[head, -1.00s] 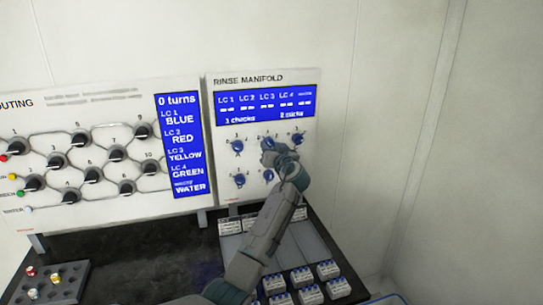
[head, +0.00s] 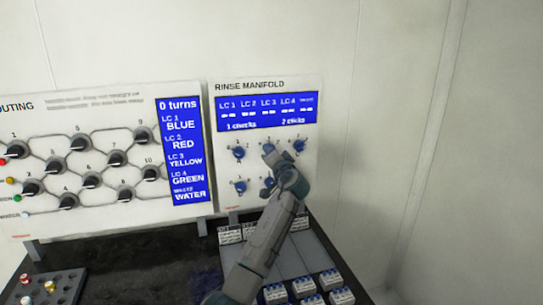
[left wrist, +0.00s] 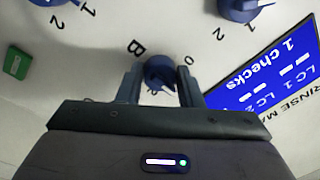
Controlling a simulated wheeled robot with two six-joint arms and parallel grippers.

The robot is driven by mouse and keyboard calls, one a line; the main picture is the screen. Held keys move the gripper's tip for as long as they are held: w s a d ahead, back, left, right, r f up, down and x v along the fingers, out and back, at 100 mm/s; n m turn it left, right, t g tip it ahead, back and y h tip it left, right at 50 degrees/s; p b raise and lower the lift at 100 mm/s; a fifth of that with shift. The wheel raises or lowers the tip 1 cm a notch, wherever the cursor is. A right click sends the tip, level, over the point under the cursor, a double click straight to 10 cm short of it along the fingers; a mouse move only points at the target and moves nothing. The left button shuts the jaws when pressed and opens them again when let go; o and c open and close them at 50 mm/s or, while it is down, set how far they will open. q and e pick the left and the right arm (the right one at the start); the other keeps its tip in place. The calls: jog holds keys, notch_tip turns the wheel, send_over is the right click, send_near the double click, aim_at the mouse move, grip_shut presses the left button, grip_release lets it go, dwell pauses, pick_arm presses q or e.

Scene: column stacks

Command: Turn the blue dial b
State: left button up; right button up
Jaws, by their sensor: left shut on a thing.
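The blue dial b (left wrist: 160,72) sits beside a letter B in the left wrist view, on the white rinse manifold panel. One finger of my left gripper (left wrist: 160,88) stands on each side of it, and the gripper is shut on it. In the head view my left gripper (head: 270,157) reaches the middle of the panel's upper row and mostly hides the dial. The dial's exact pointer setting is hard to tell. My right gripper is not in view.
Other blue dials sit close by: upper left (head: 239,151), upper right (head: 299,146) and lower left (head: 240,187). The blue screen (head: 266,112) above reads 1 checks and 2 clicks. The routing panel (head: 100,205) stands left. Small white blocks (head: 303,287) lie below.

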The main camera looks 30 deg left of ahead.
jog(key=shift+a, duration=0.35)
pick_arm(q)
jog(key=o, duration=1)
jog(key=shift+d, duration=0.1)
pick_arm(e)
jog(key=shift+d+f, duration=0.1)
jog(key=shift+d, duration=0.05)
pick_arm(q)
jog(key=b+v, duration=0.4)
jog(key=v, duration=0.6)
jog(key=shift+s+d, duration=0.25)
jog(key=shift+d, duration=0.1)
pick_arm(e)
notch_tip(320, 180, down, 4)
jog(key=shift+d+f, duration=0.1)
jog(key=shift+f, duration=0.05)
